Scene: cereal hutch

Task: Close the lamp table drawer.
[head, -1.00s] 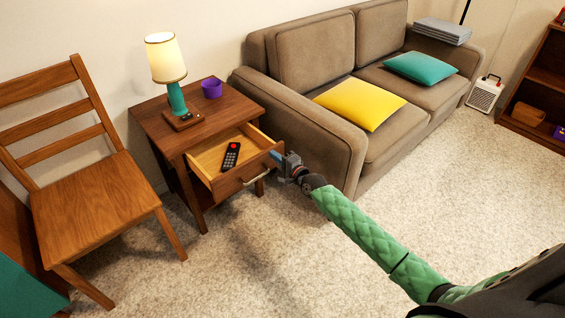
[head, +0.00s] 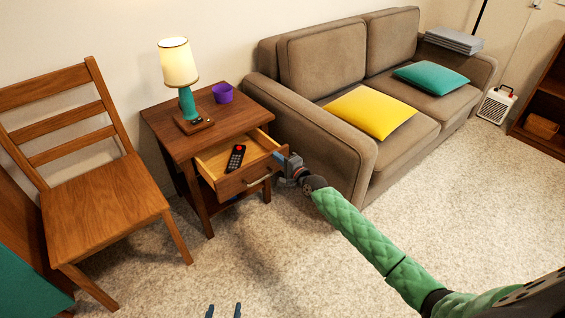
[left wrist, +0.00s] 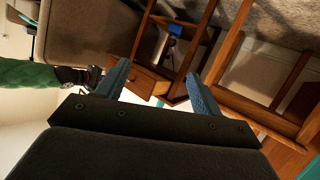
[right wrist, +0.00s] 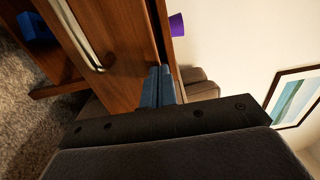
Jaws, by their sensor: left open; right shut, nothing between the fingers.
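The lamp table (head: 160,120) is dark wood. Its drawer (head: 246,179) is partly open, with a black remote (head: 236,157) lying inside. My right gripper (head: 281,157) is shut and empty, at the right end of the drawer front. In the right wrist view its fingertips (right wrist: 158,72) are at the edge of the drawer front, beside the metal handle (right wrist: 85,35); contact is hard to tell. My left gripper (head: 223,311) is open and empty at the bottom edge of the head view. The left wrist view shows the drawer (left wrist: 148,82) between its fingers.
A lamp (head: 180,70) and purple cup (head: 222,93) stand on the table. A wooden chair (head: 105,205) is to its left and a brown sofa (head: 310,135) close on its right. Carpet in front is clear.

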